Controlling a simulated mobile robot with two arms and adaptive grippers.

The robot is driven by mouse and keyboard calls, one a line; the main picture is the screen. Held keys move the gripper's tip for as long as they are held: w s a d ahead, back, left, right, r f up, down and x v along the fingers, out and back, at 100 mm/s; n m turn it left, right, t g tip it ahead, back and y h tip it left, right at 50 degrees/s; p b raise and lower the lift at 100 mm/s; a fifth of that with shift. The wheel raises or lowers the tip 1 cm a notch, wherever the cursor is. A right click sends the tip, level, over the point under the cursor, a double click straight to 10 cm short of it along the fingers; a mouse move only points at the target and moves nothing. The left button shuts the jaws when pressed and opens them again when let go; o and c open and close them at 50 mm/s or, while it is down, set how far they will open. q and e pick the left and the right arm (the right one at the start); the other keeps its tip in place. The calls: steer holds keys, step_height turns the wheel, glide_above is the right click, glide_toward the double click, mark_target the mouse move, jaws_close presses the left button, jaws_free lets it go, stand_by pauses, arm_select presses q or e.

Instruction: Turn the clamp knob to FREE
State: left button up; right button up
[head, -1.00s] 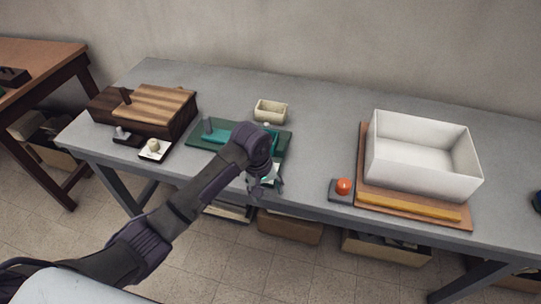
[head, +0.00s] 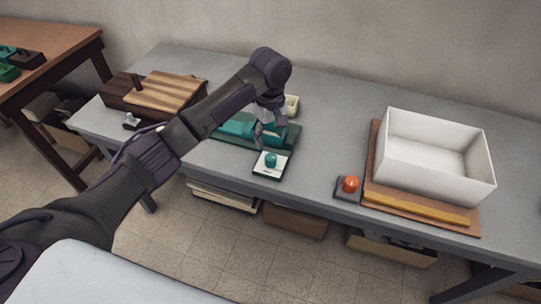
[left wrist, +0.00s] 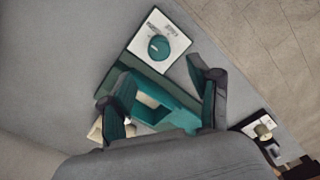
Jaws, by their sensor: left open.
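A teal knob (head: 271,160) sits on a white labelled plate (head: 261,171) at the front of the green fixture (head: 232,129). The knob (left wrist: 158,47) also shows in the left wrist view, on its white plate (left wrist: 172,62); its lettering is too small to read. The left gripper (head: 268,136) is open, pointing down above the green fixture, just behind the knob and apart from it. In the left wrist view, the teal part of the fixture (left wrist: 165,108) lies below and between the spread fingers. The right gripper is not in view.
A wooden box (head: 165,90) stands at the left, with a cream knob (left wrist: 262,130) on another plate near it. A small cream tray (head: 292,105) is behind the fixture. An orange button (head: 350,184) and a white bin (head: 428,165) are to the right.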

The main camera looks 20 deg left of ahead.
mark_target(270, 156)
arm_select(q)
step_height(270, 156, down, 9)
steer(key=shift+f, duration=0.15)
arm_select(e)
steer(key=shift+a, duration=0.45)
